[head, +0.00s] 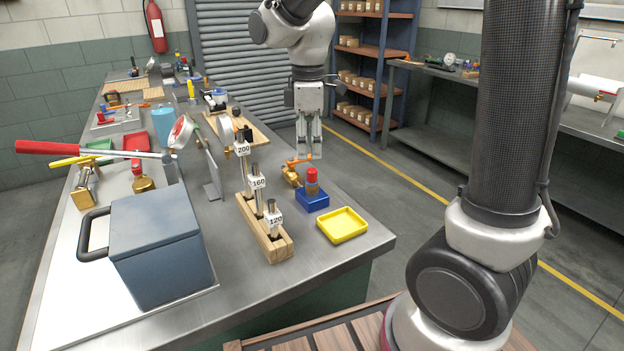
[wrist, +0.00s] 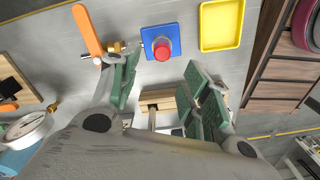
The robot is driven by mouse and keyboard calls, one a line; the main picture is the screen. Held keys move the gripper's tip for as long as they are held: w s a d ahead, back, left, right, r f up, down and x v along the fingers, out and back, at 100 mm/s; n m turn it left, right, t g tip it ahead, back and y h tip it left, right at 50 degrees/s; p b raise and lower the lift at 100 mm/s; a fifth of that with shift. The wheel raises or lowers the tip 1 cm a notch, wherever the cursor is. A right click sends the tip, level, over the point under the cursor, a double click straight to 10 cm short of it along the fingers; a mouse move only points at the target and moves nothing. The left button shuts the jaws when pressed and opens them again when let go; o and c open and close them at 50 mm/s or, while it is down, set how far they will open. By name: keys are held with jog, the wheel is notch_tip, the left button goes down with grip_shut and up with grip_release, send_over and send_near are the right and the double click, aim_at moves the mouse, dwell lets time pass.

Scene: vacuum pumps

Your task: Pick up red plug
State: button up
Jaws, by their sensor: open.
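The red plug (head: 312,175) stands upright in a small blue block (head: 313,201) on the bench, near its right edge. In the wrist view the round red top of the plug (wrist: 161,49) sits on the blue block (wrist: 148,32), just beyond my fingertips. My gripper (head: 309,154) points down above and behind the plug in the head view. In the wrist view my gripper (wrist: 160,76) shows two green-padded fingers spread apart with nothing between them. The gripper is open and apart from the plug.
A brass valve with an orange handle (head: 297,161) stands close beside the blue block. A yellow tray (head: 343,238) lies in front to the right. A wooden stand (head: 276,242) with posts marked 200, 160 and 120 is to the left. A blue-grey box (head: 160,250) stands farther left.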

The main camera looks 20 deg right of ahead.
aim_at(312, 169)
jog(key=shift+f+n, duration=0.1)
jog(key=shift+n, duration=0.2)
jog(key=shift+f, duration=0.35)
jog(key=f, duration=0.7)
jog(key=shift+s+d, duration=0.15)
jog(key=shift+d, duration=0.25)
jog(key=c, duration=0.9)
